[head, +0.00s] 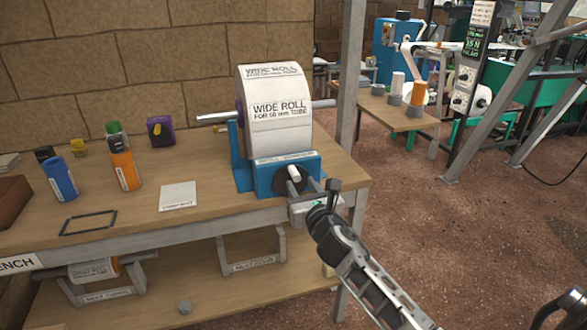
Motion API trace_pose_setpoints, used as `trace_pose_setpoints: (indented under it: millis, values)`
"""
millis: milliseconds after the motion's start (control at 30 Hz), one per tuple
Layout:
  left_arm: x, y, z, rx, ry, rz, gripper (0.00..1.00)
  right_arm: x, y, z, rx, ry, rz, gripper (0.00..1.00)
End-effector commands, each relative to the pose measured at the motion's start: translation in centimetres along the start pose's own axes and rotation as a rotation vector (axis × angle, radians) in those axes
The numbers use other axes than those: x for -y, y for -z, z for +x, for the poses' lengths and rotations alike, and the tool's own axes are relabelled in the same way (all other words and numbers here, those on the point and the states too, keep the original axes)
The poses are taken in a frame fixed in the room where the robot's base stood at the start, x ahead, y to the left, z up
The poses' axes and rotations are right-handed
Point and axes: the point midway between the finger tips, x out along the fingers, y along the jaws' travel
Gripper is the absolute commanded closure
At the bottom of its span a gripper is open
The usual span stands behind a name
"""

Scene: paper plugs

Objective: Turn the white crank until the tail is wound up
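A wide white paper roll (278,112) with printed text sits in a blue stand (243,172) near the table's right end. A line crosses its front; I cannot tell a loose tail from the roll. The white crank knob (294,174) shows on a dark round disc at the front of the stand's blue base. My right gripper (299,187) is just in front of the disc, its fingers apart near the knob. Parts of the disc are hidden behind the fingers. I cannot tell whether they touch the knob.
A grey rod (215,118) sticks out beside the roll. A grey post (350,70) stands behind the right end.

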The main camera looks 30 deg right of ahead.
Motion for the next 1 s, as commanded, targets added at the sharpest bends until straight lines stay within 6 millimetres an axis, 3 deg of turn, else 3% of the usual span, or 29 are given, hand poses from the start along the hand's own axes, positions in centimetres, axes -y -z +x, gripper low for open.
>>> trace_pose_setpoints:
  millis: [600,967,1000]
  values:
    - [0.0,-0.4,0.2,-0.003,-0.002,0.000,0.64,0.0,0.0,3.6,0.001,0.000,-0.001,0.62]
    - [0.0,-0.4,0.2,-0.003,-0.002,0.000,0.64,0.0,0.0,3.9,0.000,0.000,0.000,0.62]
    - [0.0,-0.4,0.2,-0.002,-0.002,0.000,0.64,0.0,0.0,3.9,0.000,0.000,0.000,0.73]
